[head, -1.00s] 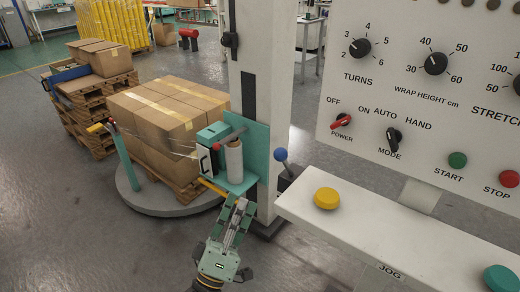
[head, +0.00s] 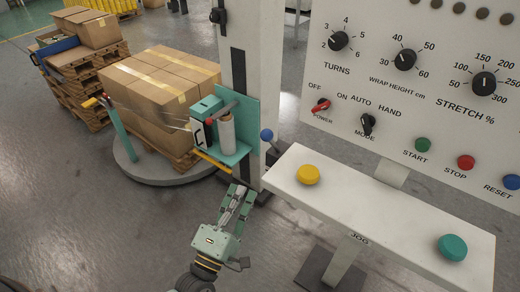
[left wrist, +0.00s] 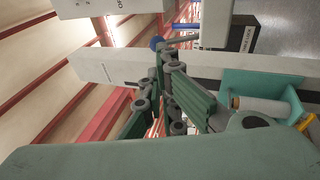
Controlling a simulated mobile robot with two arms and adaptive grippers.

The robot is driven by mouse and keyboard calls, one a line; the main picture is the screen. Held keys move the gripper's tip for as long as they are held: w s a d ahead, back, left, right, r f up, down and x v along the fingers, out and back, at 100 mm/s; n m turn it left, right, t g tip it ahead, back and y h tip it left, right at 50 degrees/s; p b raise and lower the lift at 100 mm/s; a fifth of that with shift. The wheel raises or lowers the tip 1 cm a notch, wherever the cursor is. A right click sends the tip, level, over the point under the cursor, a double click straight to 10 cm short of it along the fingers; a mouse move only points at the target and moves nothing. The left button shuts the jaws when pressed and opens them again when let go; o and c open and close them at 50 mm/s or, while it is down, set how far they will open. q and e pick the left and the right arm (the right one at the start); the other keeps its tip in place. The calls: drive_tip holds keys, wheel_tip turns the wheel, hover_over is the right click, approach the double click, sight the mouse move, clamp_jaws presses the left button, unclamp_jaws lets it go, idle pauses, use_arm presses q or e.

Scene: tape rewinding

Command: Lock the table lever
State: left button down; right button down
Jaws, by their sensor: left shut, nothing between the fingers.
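A lever with a blue ball knob (head: 266,135) stands beside the foot of the white mast, and its blue ball (left wrist: 157,43) also shows in the left wrist view. I cannot tell from its angle whether it is locked. A yellow-handled lever (head: 91,102) with a red part tops the green post at the turntable. My left gripper (head: 238,190) is shut and empty, below the film carriage and down-left of the blue knob, apart from it. In the left wrist view its dark green fingers fill the middle. My right gripper is not in view.
The film carriage (head: 242,140) with its roll juts from the mast (head: 249,50). The turntable (head: 165,174) bears wrapped boxes on a pallet. The white shelf (head: 385,205) with yellow and teal buttons stands right of the blue knob. Open floor lies at the lower left.

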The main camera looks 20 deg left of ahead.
use_arm(q)
drive_tip(key=p, duration=0.4)
approach(269, 134)
drive_tip(key=w, duration=0.6)
drive_tip(key=shift+f, duration=0.1)
drive_tip(key=shift+w+r+p, duration=0.1)
drive_tip(key=shift+r+p, duration=0.25)
drive_tip(key=shift+p, duration=0.05)
drive_tip(key=w+r+g+p, duration=0.1)
drive_tip(key=p, duration=0.2)
drive_tip(key=w+d+r+g+p, duration=0.1)
drive_tip(key=p, duration=0.2)
drive_tip(key=shift+w+r+m, duration=0.2)
drive_tip(key=shift+r+m, duration=0.1)
drive_tip(key=shift+r, duration=0.05)
drive_tip(key=shift+w+d+g+p, duration=0.1)
drive_tip(key=shift+w+g+p, duration=0.25)
drive_tip(key=shift+p, duration=0.1)
drive_tip(key=shift+w+d+r+b, duration=0.2)
drive_tip(key=shift+w+d+r, duration=0.05)
drive_tip(key=shift+w, duration=0.45)
drive_tip(key=shift+w+d+r+b, duration=0.25)
drive_tip(key=shift+w, duration=0.45)
drive_tip(key=shift+w+d+r+b, duration=0.2)
drive_tip(key=shift+w+d+r, duration=0.05)
drive_tip(key=shift+w, duration=0.5)
